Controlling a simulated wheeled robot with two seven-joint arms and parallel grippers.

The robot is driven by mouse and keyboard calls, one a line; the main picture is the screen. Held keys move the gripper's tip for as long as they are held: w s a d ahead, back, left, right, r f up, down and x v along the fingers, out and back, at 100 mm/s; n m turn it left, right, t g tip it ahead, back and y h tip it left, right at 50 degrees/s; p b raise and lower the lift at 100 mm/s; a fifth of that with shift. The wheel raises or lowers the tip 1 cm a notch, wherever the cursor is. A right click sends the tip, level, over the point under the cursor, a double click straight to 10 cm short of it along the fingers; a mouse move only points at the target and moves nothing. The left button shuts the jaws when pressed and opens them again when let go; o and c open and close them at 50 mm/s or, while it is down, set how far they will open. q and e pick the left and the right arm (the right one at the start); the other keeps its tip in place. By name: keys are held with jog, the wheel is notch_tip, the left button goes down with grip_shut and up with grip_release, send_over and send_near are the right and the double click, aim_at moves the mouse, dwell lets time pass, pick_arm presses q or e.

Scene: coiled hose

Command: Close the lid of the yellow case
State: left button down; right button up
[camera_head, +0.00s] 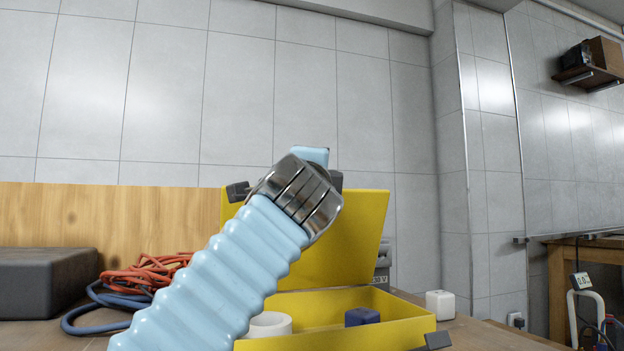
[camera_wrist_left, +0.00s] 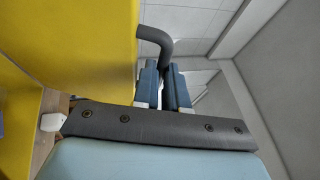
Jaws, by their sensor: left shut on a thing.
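The yellow case stands on the table with its lid (camera_head: 350,232) raised, leaning slightly back. Its open tray (camera_head: 405,318) holds a white roll (camera_head: 268,325) and a dark blue block (camera_head: 362,316). My left gripper (camera_wrist_left: 164,75) is at the lid's top edge, shut on the dark handle (camera_wrist_left: 152,36) that sticks out from the yellow lid (camera_wrist_left: 75,45). In the head view my pale blue arm and metal wrist cover part of the lid and tray, and the fingertips are hidden. My right gripper is not in view.
Orange cable (camera_head: 145,272) and a blue hose (camera_head: 82,318) lie left of the case, near a dark grey box (camera_head: 45,283). A white cube (camera_head: 440,304) stands to its right. A wooden panel (camera_head: 110,215) and tiled wall are behind.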

pick_arm(q)
jog(key=shift+w+f, duration=0.15)
jog(key=shift+f, duration=0.05)
jog(key=c, duration=1.4)
grip_release()
jog(key=b+v, duration=0.3)
jog(key=v, duration=1)
jog(key=shift+s+f, duration=0.1)
jog(key=shift+s, duration=0.3)
